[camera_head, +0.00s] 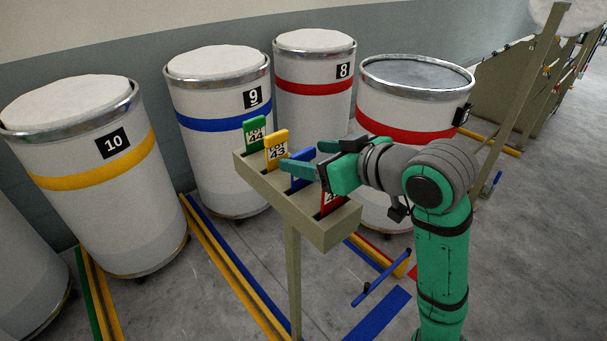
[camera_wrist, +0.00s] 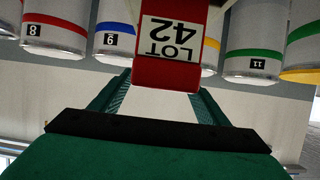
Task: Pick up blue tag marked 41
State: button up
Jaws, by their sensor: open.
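A blue tag (camera_head: 303,154) stands in a slot of the beige rack (camera_head: 268,192), between a yellow tag marked 43 and a red tag (camera_head: 334,207). A finger of my gripper covers part of the blue tag, and its number cannot be read. My gripper (camera_head: 304,157) is open and reaches left over the rack, its fingers near the blue tag. In the wrist view a red tag marked LOT 42 (camera_wrist: 168,72) appears upside down between the fingers of my gripper (camera_wrist: 160,88). No blue tag shows there.
A yellow tag 43 (camera_head: 277,150) and a green tag 44 (camera_head: 255,134) stand farther along the rack. White drums 10 (camera_head: 88,160), 9 (camera_head: 222,150) and 8 (camera_head: 312,110) stand behind, with another red-banded drum (camera_head: 412,115) behind my arm. Coloured strips mark the floor.

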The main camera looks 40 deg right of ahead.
jog(key=shift+w+f, duration=0.15)
jog(key=shift+w, duration=0.25)
jog(key=shift+c, duration=0.6)
jog(key=shift+w, duration=0.1)
jog(key=c, duration=1.3)
